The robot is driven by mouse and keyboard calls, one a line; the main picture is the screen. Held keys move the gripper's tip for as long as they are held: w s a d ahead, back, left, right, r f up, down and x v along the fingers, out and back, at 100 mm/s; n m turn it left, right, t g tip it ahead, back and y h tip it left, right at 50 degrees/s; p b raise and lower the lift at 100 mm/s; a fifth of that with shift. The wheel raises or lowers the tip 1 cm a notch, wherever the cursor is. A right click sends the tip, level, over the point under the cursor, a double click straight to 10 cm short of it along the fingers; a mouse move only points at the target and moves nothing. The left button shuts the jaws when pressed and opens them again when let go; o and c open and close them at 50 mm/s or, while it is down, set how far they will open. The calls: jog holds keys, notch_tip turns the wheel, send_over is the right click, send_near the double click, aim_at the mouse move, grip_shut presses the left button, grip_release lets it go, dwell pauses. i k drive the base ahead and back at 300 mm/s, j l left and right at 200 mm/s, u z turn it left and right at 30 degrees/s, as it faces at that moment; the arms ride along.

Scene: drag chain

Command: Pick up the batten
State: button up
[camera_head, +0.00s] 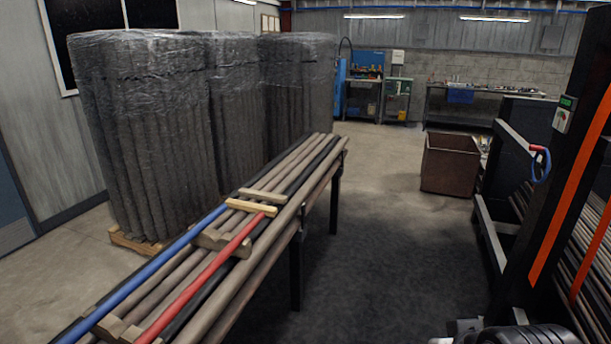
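Several short wooden battens lie across long rods on a narrow bench. The palest batten (251,207) lies crosswise near the middle of the bench, close to the ends of the blue and red rods. A browner batten (263,195) lies just beyond it, and a thicker greyish one (221,242) lies nearer. More wood pieces (118,329) lie at the near end, partly cut off by the frame. I cannot tell which one the task means. My gripper is not recognisable in the view; only dark ribbed and grey parts, perhaps of my arm, show at the bottom right edge.
A blue rod (150,270) and a red rod (200,283) lie among grey and brown rods. Tall wrapped bundles (140,130) stand behind the bench. A black machine frame with an orange stripe (567,190) stands right. A brown bin (449,165) stands beyond. Floor (390,250) between is clear.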

aim_at(253, 207)
jog(key=i+l+z, duration=0.15)
jog(key=i, duration=2.05)
jog(key=i+u, duration=0.55)
jog(key=u, duration=0.25)
jog(key=i+l+u, duration=0.2)
jog(key=u, duration=0.2)
jog(key=i+l+u, duration=0.5)
jog(key=u, duration=0.3)
jog(key=i+l+u, duration=0.15)
jog(key=u, duration=0.25)
jog(key=i+l+u, duration=0.15)
jog(key=u, duration=0.2)
jog(key=l+u, duration=0.4)
jog(key=i+j, duration=0.05)
jog(key=j, duration=0.05)
